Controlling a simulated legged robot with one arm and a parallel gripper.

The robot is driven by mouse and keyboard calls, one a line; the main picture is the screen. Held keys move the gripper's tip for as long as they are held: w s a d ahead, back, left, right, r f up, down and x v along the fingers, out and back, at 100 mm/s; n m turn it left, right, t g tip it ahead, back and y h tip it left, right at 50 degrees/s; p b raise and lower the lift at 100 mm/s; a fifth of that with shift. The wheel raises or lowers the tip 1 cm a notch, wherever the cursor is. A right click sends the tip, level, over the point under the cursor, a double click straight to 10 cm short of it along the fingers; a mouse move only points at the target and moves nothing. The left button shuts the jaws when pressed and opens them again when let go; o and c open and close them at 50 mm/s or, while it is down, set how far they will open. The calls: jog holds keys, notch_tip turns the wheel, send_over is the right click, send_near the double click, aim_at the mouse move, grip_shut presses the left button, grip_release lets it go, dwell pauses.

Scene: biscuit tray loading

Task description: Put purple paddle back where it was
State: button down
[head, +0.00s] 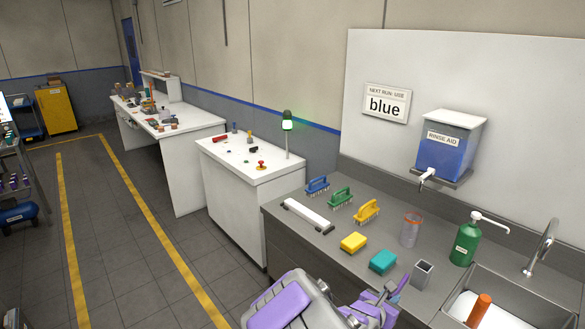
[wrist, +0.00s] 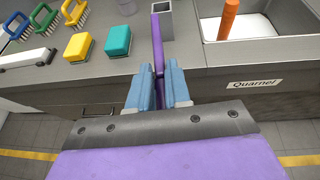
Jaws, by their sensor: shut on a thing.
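My gripper (wrist: 159,82) has blue fingers and is shut on the purple paddle (wrist: 159,45). In the wrist view the paddle is a thin upright strip reaching forward from between the fingers. Its far end overlaps the left side of a small grey open-topped square holder (wrist: 166,22); I cannot tell whether they touch. The paddle is hard to separate from my purple arm parts there.
A teal sponge (head: 383,262) and yellow sponge (head: 354,243) lie left of the holder. Several brushes stand behind. A clear beaker (head: 410,231) and green pump bottle (head: 466,243) are farther back. An orange-handled tool (head: 479,310) rests in the sink (head: 535,305). A sign reads "blue" (head: 386,104).

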jog(key=w+a+r+n+t+y, duration=0.1)
jog(key=w+a+r+n+y, duration=0.1)
jog(key=a+r, duration=0.4)
jog(key=w+a+r+n+t+y, duration=0.2)
jog(key=a+r, duration=0.4)
jog(key=r, duration=0.5)
jog(key=shift+w+a+n+y, duration=0.35)
jog(key=shift+w+n+y, duration=0.45)
jog(key=shift+w, duration=0.35)
